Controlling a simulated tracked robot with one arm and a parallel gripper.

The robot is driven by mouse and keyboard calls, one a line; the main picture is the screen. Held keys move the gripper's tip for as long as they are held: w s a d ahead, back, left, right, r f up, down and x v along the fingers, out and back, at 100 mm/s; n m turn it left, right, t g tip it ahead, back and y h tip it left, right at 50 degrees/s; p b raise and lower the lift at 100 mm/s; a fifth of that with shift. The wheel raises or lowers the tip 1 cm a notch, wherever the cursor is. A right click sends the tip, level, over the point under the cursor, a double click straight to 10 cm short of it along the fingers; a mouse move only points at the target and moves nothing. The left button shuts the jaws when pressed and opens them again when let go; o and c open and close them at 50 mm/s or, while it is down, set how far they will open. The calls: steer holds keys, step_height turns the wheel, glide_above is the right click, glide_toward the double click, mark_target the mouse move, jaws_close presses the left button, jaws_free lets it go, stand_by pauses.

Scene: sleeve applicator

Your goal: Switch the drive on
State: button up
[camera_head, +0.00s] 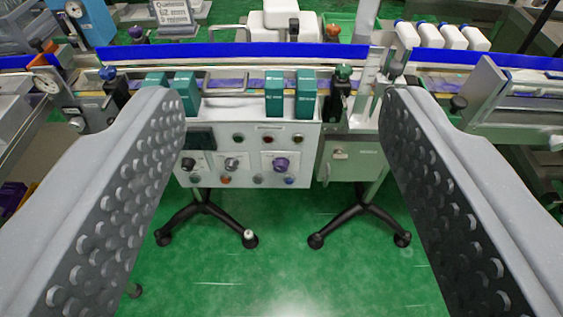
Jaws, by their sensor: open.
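A white control panel (252,140) hangs below the conveyor, in the middle of the view. It carries a black knob (188,163) at left, a grey knob (233,164) in the middle and a purple knob (281,164) at right. A row of small coloured buttons or lamps sits below them, with more above. I cannot read which control is the drive switch. My gripper (283,108) is open and empty; its two grey studded fingers frame the panel from left and right. The fingers appear to be in front of the panel, touching nothing.
The conveyor (232,55) with blue rails runs across above the panel and carries several teal boxes (274,93). A grey box (340,153) adjoins the panel. Black stand feet (205,215) rest on open green floor (280,265).

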mark_target(281, 169)
steer(key=w+f+t+p, duration=0.1)
steer(key=w+f+p, duration=0.3)
steer(key=w+f, duration=1.85)
steer(key=s+f+n+t+p, duration=0.1)
steer(key=s+f+p, duration=0.15)
steer(key=f, duration=1.25)
steer(key=s+f+p, duration=0.1)
steer(key=f+p, duration=0.2)
steer(key=f, duration=1.2)
steer(key=w+b, duration=0.3)
steer(key=w, duration=1.1)
steer(key=shift+r+b, duration=0.1)
steer(key=shift+b, duration=0.25)
steer(key=c, duration=1)
